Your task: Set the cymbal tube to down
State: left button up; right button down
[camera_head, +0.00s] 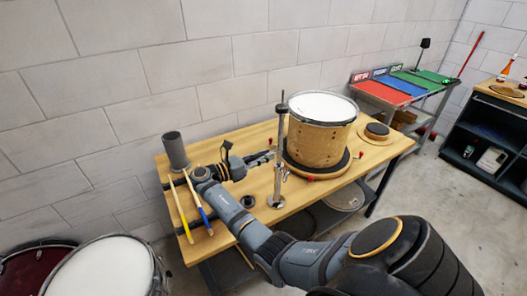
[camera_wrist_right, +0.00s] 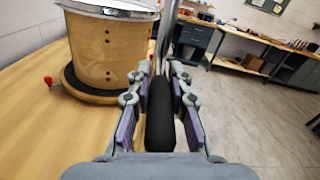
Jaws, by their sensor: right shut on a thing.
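The cymbal stand (camera_head: 278,165) is a thin upright chrome pole on a round base, in front of the drum. Its cymbal tube (camera_head: 280,122) is the upper part, with a dark collar near the top; it stands upright. My right gripper (camera_head: 270,156) comes from the left side and is shut at the pole. In the right wrist view the chrome tube (camera_wrist_right: 168,40) rises at the gripper's fingertips (camera_wrist_right: 164,72). A black rounded bar (camera_wrist_right: 160,115) lies between the fingers; where it joins is hidden. My left gripper is not in view.
A wooden drum (camera_head: 318,132) stands on a round base close behind the stand. Drumsticks (camera_head: 180,210) and a grey cylinder (camera_head: 175,150) are at the bench's left end. A round wooden pad (camera_head: 377,133) is at the right. The bench's front right part is clear.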

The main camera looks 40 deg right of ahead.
jog(key=c, duration=1.6)
grip_release()
jog(key=shift+s+f, duration=0.1)
jog(key=shift+f, duration=0.3)
jog(key=o, duration=0.4)
jog(key=shift+d, duration=0.1)
jog(key=shift+r, duration=0.15)
jog(key=v, duration=1.2)
